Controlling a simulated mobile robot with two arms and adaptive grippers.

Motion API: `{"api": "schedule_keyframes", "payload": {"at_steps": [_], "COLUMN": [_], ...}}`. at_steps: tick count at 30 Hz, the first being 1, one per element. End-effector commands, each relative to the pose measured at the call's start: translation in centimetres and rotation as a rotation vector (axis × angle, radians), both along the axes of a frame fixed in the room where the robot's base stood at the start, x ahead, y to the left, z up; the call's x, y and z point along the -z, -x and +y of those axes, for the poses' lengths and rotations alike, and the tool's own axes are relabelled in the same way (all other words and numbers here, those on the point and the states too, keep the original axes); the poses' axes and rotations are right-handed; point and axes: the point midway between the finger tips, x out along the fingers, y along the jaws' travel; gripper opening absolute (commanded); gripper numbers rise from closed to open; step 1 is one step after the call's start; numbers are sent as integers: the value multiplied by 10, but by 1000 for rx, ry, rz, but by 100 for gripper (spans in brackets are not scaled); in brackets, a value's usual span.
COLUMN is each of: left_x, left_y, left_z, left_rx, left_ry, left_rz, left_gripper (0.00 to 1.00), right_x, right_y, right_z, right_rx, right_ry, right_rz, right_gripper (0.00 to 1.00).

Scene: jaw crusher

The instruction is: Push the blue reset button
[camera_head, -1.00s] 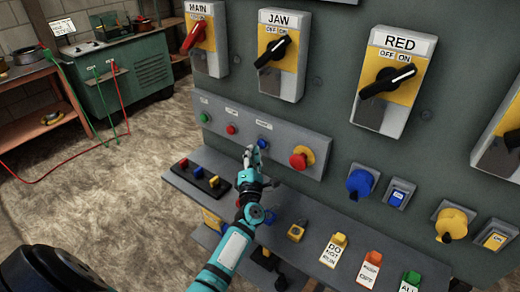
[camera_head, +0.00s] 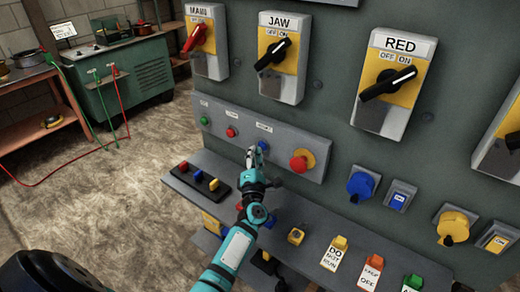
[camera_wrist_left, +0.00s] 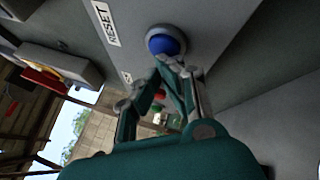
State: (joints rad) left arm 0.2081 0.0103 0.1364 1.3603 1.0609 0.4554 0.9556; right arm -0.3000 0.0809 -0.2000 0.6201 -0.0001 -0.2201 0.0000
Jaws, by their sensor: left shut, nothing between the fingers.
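The blue reset button (camera_head: 263,145) sits on a grey button strip beneath a small label. In the left wrist view the round blue button (camera_wrist_left: 166,42) shows in a grey ring beside the word RESET. My left gripper (camera_head: 252,158) is shut and empty, its fingertips right at the button in the head view. In the left wrist view the closed fingertips (camera_wrist_left: 170,62) lie just below the button's lower edge; I cannot tell whether they touch it. My right gripper is not in view.
Rotary switches stand above.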

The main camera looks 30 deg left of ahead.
Motion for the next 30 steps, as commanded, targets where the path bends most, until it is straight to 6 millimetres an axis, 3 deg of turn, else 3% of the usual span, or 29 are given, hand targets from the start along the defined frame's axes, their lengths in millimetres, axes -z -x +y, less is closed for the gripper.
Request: {"api": "schedule_keyframes", "payload": {"at_steps": [30], "left_x": [-2], "left_y": [-10], "left_z": [-2], "left_rx": [3], "left_ry": [-1], "left_rz": [-3], "left_gripper": [0], "right_x": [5], "right_y": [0], "right_z": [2], "right_rx": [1], "right_ry": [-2], "right_rz": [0], "right_gripper": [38]}}
